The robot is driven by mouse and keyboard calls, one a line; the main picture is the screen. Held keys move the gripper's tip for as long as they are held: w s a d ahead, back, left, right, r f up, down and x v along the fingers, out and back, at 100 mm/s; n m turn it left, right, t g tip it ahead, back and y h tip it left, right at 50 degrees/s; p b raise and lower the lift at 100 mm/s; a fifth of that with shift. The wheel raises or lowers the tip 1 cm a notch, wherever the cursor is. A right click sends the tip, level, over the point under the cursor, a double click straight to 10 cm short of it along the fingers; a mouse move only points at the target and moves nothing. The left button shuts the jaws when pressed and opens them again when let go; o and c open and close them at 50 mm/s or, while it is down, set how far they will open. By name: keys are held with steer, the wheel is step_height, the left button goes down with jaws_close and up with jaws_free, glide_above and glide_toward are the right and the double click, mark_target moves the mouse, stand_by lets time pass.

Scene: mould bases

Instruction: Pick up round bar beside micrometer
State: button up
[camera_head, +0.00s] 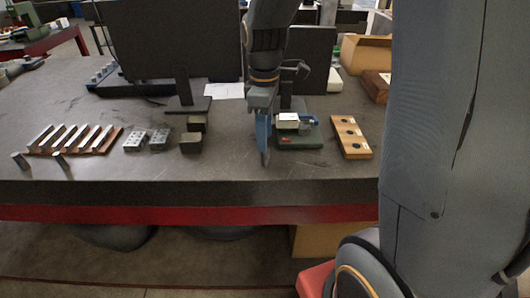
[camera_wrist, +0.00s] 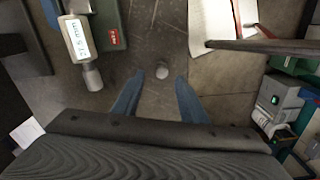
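The round bar (camera_wrist: 162,72) shows in the wrist view as a small grey round end on the dark table top, just ahead of my fingertips and roughly midway between them. My gripper (camera_wrist: 158,98) is open, its two blue fingers apart with nothing between them. In the head view my gripper (camera_head: 264,150) points down near the table's front edge, and I cannot make out the bar there. The micrometer (camera_wrist: 80,42), with a lit display and a grey thimble, lies left of the bar in the wrist view. In the head view the micrometer (camera_head: 289,120) is right of my gripper.
A green case (camera_head: 299,137) is by the micrometer. A wooden block with dark holes (camera_head: 350,137) stands further right. Left of my gripper are dark blocks (camera_head: 191,143), drilled metal blocks (camera_head: 134,140) and a rack of bars (camera_head: 75,138). Monitors (camera_head: 175,45) stand behind.

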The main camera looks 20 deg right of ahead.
mark_target(266, 157)
steer(key=shift+s+d+f+p, duration=0.15)
steer(key=shift+f+p, duration=0.4)
steer(key=shift+f, duration=0.8)
steer(key=shift+s+a+f+p, duration=0.1)
steer(key=shift+f+p, duration=0.45)
steer(key=shift+f, duration=0.8)
jaws_close()
